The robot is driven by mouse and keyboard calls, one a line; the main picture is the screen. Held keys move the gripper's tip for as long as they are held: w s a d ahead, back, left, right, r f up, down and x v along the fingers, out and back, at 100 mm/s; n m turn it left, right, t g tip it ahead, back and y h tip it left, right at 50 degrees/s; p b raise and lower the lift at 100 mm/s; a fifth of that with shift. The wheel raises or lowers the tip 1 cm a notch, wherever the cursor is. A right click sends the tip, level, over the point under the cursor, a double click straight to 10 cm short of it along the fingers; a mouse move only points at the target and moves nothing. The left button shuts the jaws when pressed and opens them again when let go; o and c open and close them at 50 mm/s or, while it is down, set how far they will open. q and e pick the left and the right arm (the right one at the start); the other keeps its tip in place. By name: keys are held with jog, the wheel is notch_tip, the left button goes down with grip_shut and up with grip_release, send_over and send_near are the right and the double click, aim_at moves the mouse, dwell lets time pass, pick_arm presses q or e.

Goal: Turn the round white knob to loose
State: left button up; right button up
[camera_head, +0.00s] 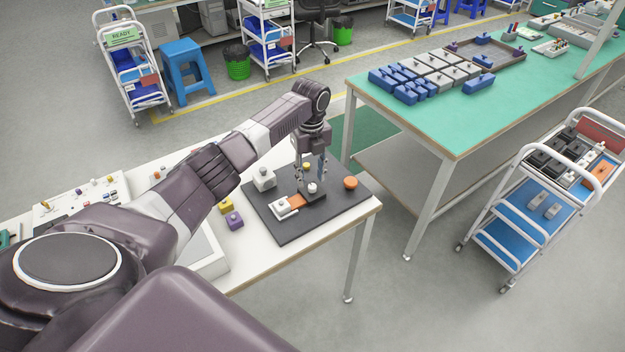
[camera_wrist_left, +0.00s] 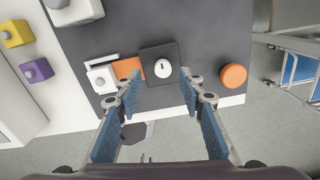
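The round white knob (camera_wrist_left: 162,68) sits on a dark square base and carries a short dark mark on its top. In the head view the white knob (camera_head: 312,187) stands on the dark board (camera_head: 283,229). My left gripper (camera_head: 309,172) points down just above and around the knob's position. In the left wrist view the left gripper (camera_wrist_left: 158,85) has its two blue-padded fingers spread wide, with the knob seen between and just beyond the tips. Nothing is between the pads. My right gripper is not in view.
An orange round button (camera_head: 350,183) is right of the knob. A white and orange block (camera_head: 285,208) is left of it. A white block with a knob (camera_head: 264,178) stands behind. Yellow (camera_head: 226,205) and purple (camera_head: 234,220) blocks lie left of the board on the white table.

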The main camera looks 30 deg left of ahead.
aim_at(312, 185)
pick_arm(q)
jog(key=f, duration=0.2)
jog(key=shift+w+f, duration=0.25)
jog(key=shift+f, duration=0.5)
grip_shut()
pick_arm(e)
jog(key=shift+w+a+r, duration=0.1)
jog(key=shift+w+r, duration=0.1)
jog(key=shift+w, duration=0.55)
